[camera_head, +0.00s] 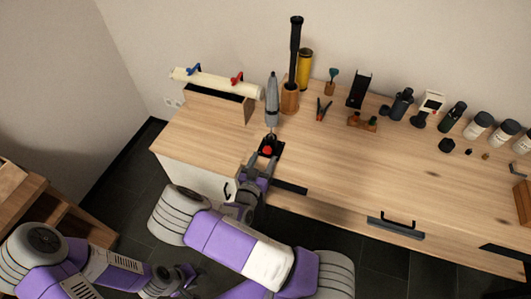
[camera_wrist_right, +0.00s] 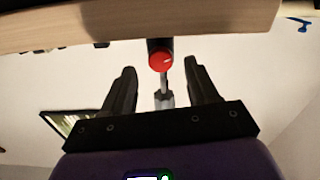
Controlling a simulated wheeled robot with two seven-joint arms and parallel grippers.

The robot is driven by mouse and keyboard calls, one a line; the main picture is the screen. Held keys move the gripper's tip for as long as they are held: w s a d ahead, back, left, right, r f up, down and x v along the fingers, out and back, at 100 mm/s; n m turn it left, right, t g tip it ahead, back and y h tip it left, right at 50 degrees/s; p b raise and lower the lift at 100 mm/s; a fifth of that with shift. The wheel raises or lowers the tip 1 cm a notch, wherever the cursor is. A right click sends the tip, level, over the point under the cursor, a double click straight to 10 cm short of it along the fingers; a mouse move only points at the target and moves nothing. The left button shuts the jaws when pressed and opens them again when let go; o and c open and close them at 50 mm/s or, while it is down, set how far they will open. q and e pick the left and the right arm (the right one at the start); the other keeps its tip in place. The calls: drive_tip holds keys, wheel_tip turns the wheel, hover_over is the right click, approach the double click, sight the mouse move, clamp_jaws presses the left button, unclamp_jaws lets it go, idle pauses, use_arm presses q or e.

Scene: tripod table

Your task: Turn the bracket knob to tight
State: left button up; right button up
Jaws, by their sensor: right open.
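The bracket (camera_head: 277,147) is a black mount at the table's front edge, with a red knob (camera_head: 267,150) facing my side. In the right wrist view the round red knob (camera_wrist_right: 160,62) has a small white mark and sits on a dark body below the table edge. My right gripper (camera_head: 259,168) is just in front of the knob. In the wrist view its two dark fingers (camera_wrist_right: 160,68) are open, one on each side of the knob, with gaps and no visible contact. My left gripper (camera_head: 186,282) is low at the left, away from the table; its jaws are too small to judge.
A grey upright device (camera_head: 272,100) stands behind the bracket. A wooden holder with a black tube (camera_head: 295,50), a yellow cylinder (camera_head: 304,70) and several small items line the table's back. The table's (camera_head: 350,165) front middle is clear. A wooden shelf (camera_head: 75,215) stands at left.

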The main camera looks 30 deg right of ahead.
sight(267, 152)
drive_tip(key=shift+x, duration=1.8)
drive_tip(key=c, duration=1)
drive_tip(key=shift+c, duration=0.2)
